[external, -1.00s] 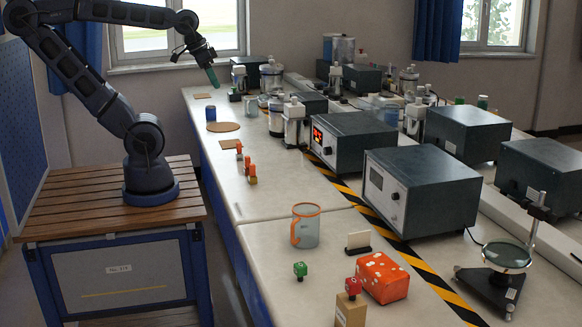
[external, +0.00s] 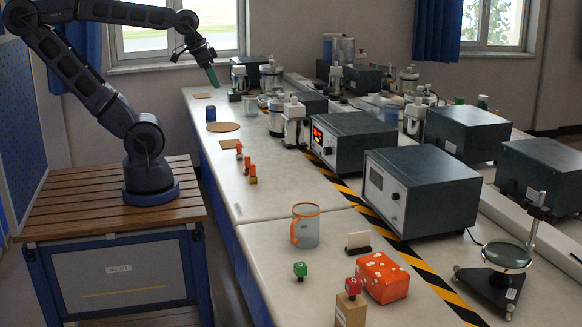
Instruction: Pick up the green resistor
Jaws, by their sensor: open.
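A green cylinder (external: 212,76) that looks like the green resistor is at the far left end of the white bench, slanted just below my gripper (external: 207,64). My gripper is open. It is small and dark here, so I cannot tell whether its fingers touch the cylinder or whether the cylinder's lower end touches the bench.
A blue can (external: 211,113), a round brown mat (external: 223,127) and several orange pieces (external: 247,164) line the bench's left side. An orange-rimmed mug (external: 306,226) and red spotted block (external: 382,278) are nearer. Dark instrument boxes (external: 421,190) fill the right.

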